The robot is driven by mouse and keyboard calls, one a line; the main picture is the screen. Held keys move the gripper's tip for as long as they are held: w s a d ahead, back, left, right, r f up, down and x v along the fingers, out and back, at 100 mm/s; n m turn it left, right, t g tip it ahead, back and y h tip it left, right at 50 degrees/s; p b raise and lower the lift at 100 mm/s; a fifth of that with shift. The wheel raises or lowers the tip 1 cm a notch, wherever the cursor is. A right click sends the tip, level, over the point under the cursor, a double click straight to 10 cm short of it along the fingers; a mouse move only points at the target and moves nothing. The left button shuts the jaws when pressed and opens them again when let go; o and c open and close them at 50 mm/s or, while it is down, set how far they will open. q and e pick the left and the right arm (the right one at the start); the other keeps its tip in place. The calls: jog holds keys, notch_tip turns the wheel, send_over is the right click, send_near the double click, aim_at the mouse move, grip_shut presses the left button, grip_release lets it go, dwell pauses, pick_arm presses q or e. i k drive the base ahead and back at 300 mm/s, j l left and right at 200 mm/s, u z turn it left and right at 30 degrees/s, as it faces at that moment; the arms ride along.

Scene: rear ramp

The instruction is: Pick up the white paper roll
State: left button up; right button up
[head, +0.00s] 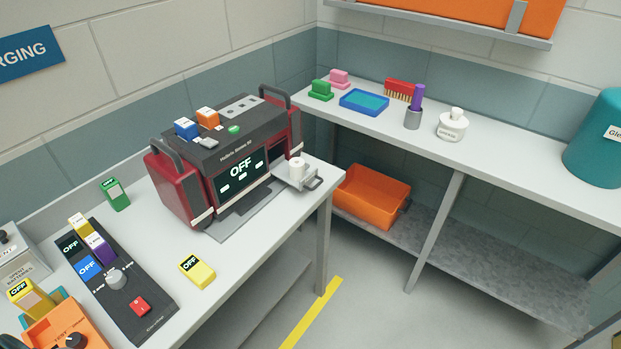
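The white paper roll (297,168) stands upright on a small grey tray (305,183) that sticks out from the right side of the red and black machine (240,165). Neither of my grippers shows in the head view.
The machine stands on a white table (235,275) with a dark control panel (110,275) and a yellow block (197,270). An orange bin (371,195) sits on the lower shelf at right.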

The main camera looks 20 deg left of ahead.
aim_at(296, 165)
jog(key=i+l+u, duration=0.3)
jog(key=l, duration=0.3)
jog(key=i+l+u, duration=0.3)
jog(key=l, duration=0.4)
jog(key=i, duration=0.1)
